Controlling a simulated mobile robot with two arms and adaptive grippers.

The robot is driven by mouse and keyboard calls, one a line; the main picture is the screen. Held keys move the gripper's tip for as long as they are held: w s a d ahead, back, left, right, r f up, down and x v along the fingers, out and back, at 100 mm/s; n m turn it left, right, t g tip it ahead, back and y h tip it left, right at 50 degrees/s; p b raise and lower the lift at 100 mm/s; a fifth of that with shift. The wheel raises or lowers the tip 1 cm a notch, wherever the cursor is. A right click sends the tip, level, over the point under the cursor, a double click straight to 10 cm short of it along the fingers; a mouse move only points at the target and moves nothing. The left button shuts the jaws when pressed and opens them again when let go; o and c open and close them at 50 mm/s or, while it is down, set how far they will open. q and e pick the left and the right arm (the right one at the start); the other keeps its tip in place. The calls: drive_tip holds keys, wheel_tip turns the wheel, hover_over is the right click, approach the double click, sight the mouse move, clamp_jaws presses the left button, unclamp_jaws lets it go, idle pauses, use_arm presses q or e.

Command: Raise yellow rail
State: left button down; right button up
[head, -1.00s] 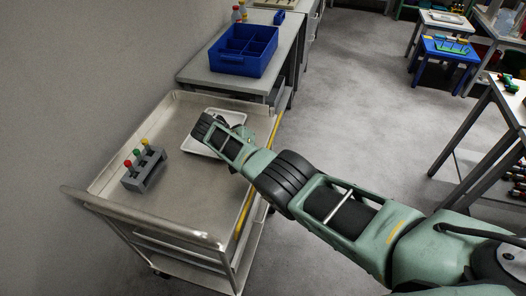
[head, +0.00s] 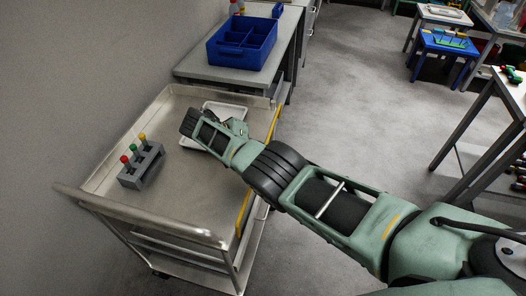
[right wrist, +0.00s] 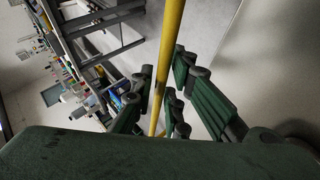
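The yellow rail (head: 243,213) runs along the right edge of the grey metal cart (head: 185,221). My right arm crosses over its middle part in the head view and hides it there. In the right wrist view the rail (right wrist: 171,50) passes lengthwise between the green and black fingers of my right gripper (right wrist: 162,92). The fingers are drawn in close on both sides of the rail and appear shut on it. My left gripper is not in view.
On the cart stand a grey rack (head: 142,166) with red, green and yellow-topped items and a white tray (head: 226,107). A bench with a blue divided bin (head: 241,44) is behind it. A wall is at left; open floor (head: 345,85) lies to the right.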

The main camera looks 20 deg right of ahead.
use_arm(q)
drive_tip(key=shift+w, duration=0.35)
use_arm(e)
drive_tip(key=shift+o, duration=1.3)
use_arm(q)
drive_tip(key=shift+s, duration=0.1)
use_arm(e)
drive_tip(key=shift+r, duration=0.1)
drive_tip(key=shift+r, duration=0.45)
drive_tip(key=r, duration=0.6)
drive_tip(key=shift+w+d, duration=0.15)
drive_tip(key=shift+w, duration=0.25)
drive_tip(key=shift+s+a+r, duration=0.2)
drive_tip(key=shift+s+r, duration=0.05)
drive_tip(key=shift+r, duration=0.4)
drive_tip(key=shift+s+a+r, duration=0.15)
drive_tip(key=shift+s+r, duration=0.1)
drive_tip(key=shift+r, duration=0.35)
drive_tip(key=shift+w+d+r, duration=0.15)
drive_tip(key=shift+d, duration=0.1)
drive_tip(key=shift+r, duration=0.1)
